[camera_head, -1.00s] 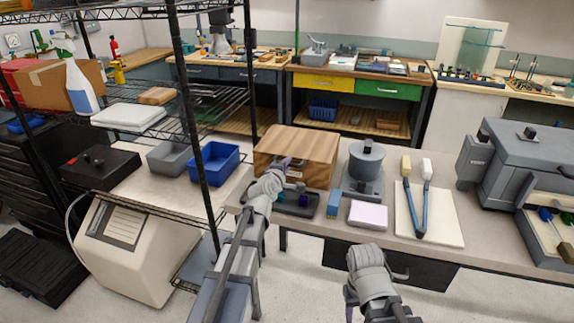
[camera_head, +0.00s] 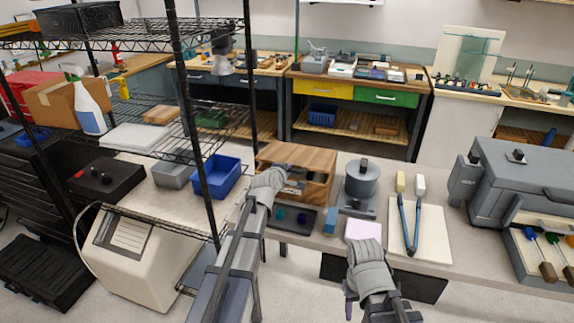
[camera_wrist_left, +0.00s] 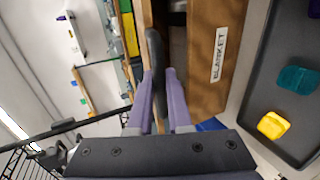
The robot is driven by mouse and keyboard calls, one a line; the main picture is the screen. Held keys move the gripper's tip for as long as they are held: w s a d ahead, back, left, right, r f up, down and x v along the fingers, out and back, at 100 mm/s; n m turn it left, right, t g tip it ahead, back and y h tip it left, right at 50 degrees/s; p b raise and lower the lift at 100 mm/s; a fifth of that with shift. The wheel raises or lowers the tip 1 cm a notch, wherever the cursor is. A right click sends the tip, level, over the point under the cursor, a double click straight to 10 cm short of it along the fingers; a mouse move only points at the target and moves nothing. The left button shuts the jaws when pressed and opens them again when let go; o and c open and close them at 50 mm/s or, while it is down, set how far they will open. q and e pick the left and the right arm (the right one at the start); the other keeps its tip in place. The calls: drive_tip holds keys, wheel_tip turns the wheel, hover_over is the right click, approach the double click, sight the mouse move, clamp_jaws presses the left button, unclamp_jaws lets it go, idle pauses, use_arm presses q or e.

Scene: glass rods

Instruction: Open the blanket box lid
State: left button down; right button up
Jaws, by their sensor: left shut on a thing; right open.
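The wooden blanket box (camera_head: 327,190) stands on the table. Its wooden lid (camera_head: 300,153) is partly raised, with a gap below it showing the inside. In the left wrist view, the box front (camera_wrist_left: 210,90) carries a "BLANKET" label (camera_wrist_left: 220,55). My left gripper (camera_wrist_left: 160,85) is shut on a dark handle (camera_wrist_left: 155,50) between its purple fingers, at the lid's edge. In the head view, my left gripper (camera_head: 272,178) is in front of the box and hides part of it. My right gripper (camera_head: 353,288) is open, low in front of the table; its fingers are mostly hidden.
A dark tray (camera_head: 292,222) with small coloured pieces lies before the box. A grey pot-like device (camera_head: 361,180), a pinkish block (camera_head: 363,230) and a white board (camera_head: 432,238) with tools are to the right. A wire rack (camera_head: 180,100) stands close on the left.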

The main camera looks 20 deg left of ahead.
use_arm(q)
drive_tip(key=w+r+g+p, duration=0.55)
drive_tip(key=r+p, duration=0.65)
drive_tip(key=p, duration=0.6)
drive_tip(key=w+r+p, duration=0.3)
drive_tip(key=w+p, duration=0.1)
drive_tip(key=w, duration=0.3)
drive_tip(key=w+r+p, duration=0.3)
drive_tip(key=w+r, duration=0.1)
drive_tip(key=w, duration=0.4)
drive_tip(key=shift+w+d+r+p, duration=0.15)
drive_tip(key=shift+d+r+p, duration=0.05)
drive_tip(key=shift+d+p, duration=0.2)
drive_tip(key=c, duration=0.8)
unclamp_jaws()
drive_tip(key=shift+c, duration=0.2)
